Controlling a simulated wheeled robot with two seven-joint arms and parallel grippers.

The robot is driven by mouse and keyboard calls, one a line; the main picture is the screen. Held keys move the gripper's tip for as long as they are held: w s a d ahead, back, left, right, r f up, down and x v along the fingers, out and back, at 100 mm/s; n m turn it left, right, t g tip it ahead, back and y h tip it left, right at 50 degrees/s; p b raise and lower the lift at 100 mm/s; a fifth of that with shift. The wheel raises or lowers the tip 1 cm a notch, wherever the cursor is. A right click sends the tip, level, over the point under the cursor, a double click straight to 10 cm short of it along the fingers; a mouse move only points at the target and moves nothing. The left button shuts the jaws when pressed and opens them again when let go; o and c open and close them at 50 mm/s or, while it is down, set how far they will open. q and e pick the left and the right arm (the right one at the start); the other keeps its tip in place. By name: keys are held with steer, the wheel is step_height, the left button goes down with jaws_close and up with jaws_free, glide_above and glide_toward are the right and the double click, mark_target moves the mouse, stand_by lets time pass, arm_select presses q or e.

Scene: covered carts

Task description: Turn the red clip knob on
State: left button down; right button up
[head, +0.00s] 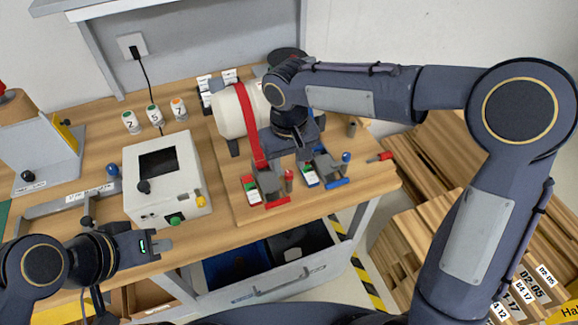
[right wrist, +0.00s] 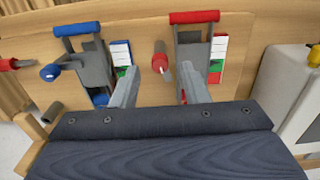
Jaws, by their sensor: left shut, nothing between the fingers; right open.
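The red clip (head: 268,184) is fixed near the front edge of the wooden table, with a red handle bar (right wrist: 194,17). Its red knob (head: 289,174) stands at its right side in the head view. In the right wrist view the red knob (right wrist: 159,47) appears between and just beyond the two fingertips, with no visible contact. My right gripper (right wrist: 159,70) is open and empty, pointing at the knob; in the head view its fingers are partly hidden by its own wrist. My left gripper (head: 160,246) is shut and empty by the table's front edge.
A blue clip (head: 323,168) with a blue knob (head: 346,157) is beside the red clip. A red-ended rod (head: 380,157) is farther right. A white cylinder with a red strap (head: 232,110) lies behind. A white box (head: 165,178) with buttons stands left.

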steer(key=shift+f, duration=1.15)
jaws_close()
